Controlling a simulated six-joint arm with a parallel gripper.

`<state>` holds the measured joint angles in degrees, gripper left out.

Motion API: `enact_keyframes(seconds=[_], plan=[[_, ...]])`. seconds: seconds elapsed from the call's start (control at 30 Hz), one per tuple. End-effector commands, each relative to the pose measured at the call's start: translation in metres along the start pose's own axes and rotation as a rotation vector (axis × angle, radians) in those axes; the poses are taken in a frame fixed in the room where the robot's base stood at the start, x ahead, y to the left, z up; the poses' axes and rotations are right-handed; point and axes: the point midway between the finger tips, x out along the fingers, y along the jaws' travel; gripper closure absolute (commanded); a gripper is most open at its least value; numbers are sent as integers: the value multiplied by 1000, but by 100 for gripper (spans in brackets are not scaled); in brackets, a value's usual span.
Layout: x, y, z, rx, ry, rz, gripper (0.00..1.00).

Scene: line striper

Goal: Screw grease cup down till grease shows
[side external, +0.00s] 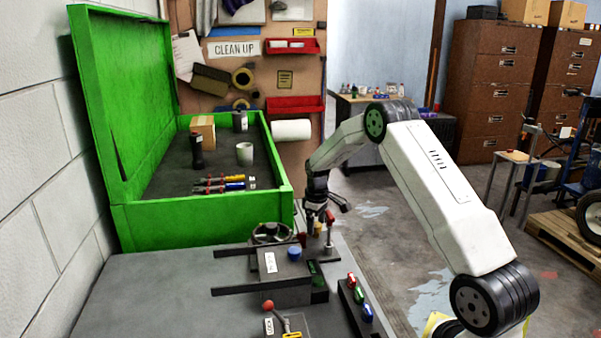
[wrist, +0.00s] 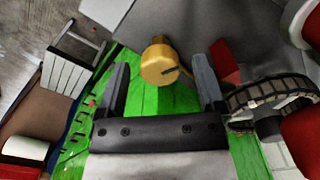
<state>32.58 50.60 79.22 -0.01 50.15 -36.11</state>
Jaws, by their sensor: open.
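A brass-coloured round cup (wrist: 160,63), seemingly the grease cup, shows in the wrist view between and just beyond the fingertips. A dark slot or mark is on its face. My gripper (wrist: 161,72) is open, with one grey finger on each side of the cup and a visible gap to both. In the side view, my gripper (side external: 314,224) points down over the right part of the machine on the bench, beside a red-topped post (side external: 330,230). The cup is small and partly hidden there. I see no grease, and the cup's base is not clear.
A black handwheel (side external: 271,232) and a blue knob (side external: 294,254) are left of my gripper. A red ball lever (side external: 267,306) and a dark rack (side external: 357,306) with red, green and blue pieces are nearer. A green toolbox (side external: 200,225) stands behind. The bench's left is clear.

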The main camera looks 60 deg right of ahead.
Motion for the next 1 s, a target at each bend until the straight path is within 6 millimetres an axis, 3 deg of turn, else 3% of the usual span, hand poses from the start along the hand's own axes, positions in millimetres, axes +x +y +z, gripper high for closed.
enact_keyframes(seconds=[0.1,0.3,0.37,0.4,0.63,1.0], plan=[[0,0,0,0,0,0,13],[0,0,0,0,0,0,76],[0,0,0,0,0,0,95],[0,0,0,0,0,0,100],[0,0,0,35,0,0,100],[-1,0,0,247,0,0,100]])
